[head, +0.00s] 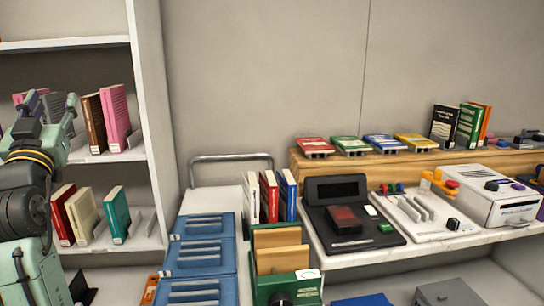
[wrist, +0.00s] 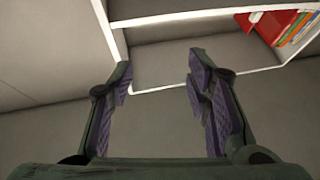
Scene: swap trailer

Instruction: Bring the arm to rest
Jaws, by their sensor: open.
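My arm (head: 28,205) stands folded upright at the left edge of the head view, in front of the bookshelf. My gripper (head: 52,105) is at its top, pointing up, in front of the upper shelf's books. In the wrist view my gripper (wrist: 160,75) has its two purple-padded fingers wide apart. Nothing is between them. Behind the fingers are a plain wall and a white shelf edge. The lower part of my arm is cut off by the frame.
The bookshelf (head: 150,110) with pink and brown books (head: 115,117) is close by my arm. Blue trays (head: 200,259), a green box (head: 290,288) and a counter (head: 385,252) with devices lie to the right. Red books (wrist: 278,24) show at the wrist view's upper right.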

